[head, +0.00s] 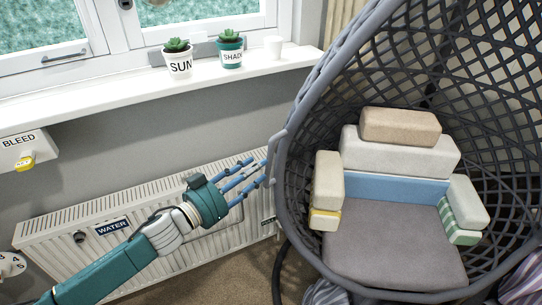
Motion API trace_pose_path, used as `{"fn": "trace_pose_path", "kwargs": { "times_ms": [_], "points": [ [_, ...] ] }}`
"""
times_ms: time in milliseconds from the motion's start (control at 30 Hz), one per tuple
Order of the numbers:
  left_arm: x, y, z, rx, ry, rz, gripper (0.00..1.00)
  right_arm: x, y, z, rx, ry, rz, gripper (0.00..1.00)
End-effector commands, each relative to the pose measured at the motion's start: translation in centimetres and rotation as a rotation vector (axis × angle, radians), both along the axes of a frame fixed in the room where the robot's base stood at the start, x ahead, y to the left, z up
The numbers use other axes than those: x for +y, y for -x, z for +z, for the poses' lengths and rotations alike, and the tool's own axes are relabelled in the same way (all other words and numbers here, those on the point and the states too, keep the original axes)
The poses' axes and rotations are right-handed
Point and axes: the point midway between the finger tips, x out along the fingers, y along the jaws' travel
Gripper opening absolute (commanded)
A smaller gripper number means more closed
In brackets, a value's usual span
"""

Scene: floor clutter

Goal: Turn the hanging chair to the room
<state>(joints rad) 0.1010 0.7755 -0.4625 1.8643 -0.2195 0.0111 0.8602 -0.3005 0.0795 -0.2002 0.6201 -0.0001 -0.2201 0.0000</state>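The hanging chair (285,205) is a dark grey woven egg shape filling the right half of the head view. Its opening faces me and holds cushions, including a grey seat cushion (390,245). My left gripper (262,172) has a teal palm and blue fingers. It comes in from the left and points at the left rim of the chair. Its fingers are spread apart, with nothing seen between them. The tips are close beside the rim; I cannot tell whether they touch it. My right gripper is not in view.
A white radiator (60,235) labelled WATER runs along the wall behind my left arm. Striped fabric (325,293) lies below the chair. Some brown carpet (235,285) is bare.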

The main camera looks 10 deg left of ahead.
Motion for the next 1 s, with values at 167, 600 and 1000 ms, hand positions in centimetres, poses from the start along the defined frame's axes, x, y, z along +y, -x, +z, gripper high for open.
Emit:
{"fn": "trace_pose_path", "kwargs": {
  "times_ms": [167,600,1000],
  "points": [
    [-1.7,-3.0,0.4,-0.003,0.001,0.002,0.40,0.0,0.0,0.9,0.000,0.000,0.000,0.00],
    [-3.6,-5.9,0.0,0.000,-0.001,0.000,0.40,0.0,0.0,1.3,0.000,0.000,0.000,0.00],
    [-3.5,-5.8,0.0,0.000,-0.001,0.001,0.00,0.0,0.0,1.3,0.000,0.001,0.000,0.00]
  ]
}}
